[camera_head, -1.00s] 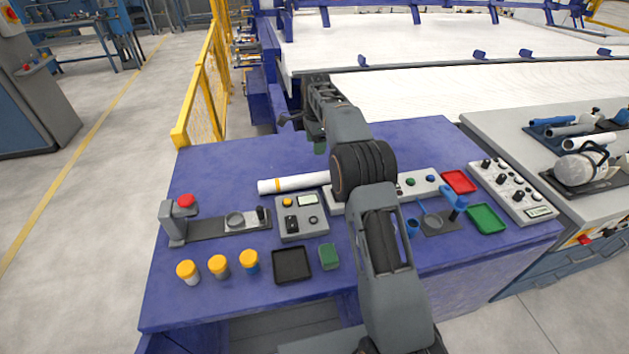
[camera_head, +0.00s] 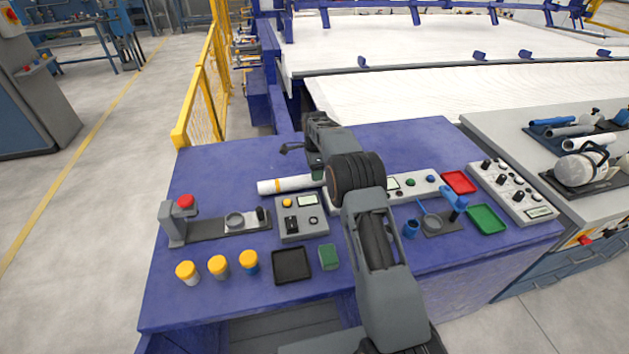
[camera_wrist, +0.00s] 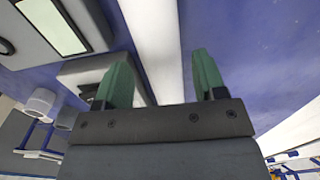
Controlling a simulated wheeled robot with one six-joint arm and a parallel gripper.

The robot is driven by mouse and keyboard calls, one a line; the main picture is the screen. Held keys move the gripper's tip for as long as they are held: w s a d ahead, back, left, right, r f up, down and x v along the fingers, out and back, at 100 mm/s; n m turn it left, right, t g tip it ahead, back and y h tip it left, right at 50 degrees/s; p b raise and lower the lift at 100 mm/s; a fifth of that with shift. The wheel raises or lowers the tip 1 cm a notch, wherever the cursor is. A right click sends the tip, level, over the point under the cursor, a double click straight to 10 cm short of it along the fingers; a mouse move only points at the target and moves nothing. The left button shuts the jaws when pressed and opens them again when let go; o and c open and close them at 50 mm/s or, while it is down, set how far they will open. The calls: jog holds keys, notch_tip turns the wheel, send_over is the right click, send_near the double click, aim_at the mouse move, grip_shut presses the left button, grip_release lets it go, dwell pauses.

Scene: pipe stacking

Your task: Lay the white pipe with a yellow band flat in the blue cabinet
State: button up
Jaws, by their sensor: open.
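The white pipe with a yellow band (camera_head: 298,183) lies flat on top of a blue cabinet-like bench (camera_head: 225,162), behind a small control box. Its right part is hidden by my arm. My gripper (camera_head: 318,174) is low over the pipe's right part, mostly hidden by my wrist. In the wrist view my gripper (camera_wrist: 160,68) has its two green fingers apart, with the white pipe (camera_wrist: 156,45) running lengthwise between them in the picture. I cannot tell whether the fingers touch it. Below the bench top, at the front, is a grey-floored opening (camera_head: 285,328).
The control box (camera_head: 301,222) and a long panel (camera_head: 412,185) stand close to the pipe. Yellow-capped jars (camera_head: 218,266), a black tray (camera_head: 291,265) and a green block (camera_head: 328,257) are nearer the front. The bench top behind the pipe, to the left, is clear.

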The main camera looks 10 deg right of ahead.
jog(key=shift+s+f, duration=0.1)
jog(key=shift+f, duration=1.9)
jog(key=shift+c, duration=0.5)
jog(key=c, duration=0.7)
jog(key=shift+c, duration=0.6)
jog(key=shift+r, duration=0.15)
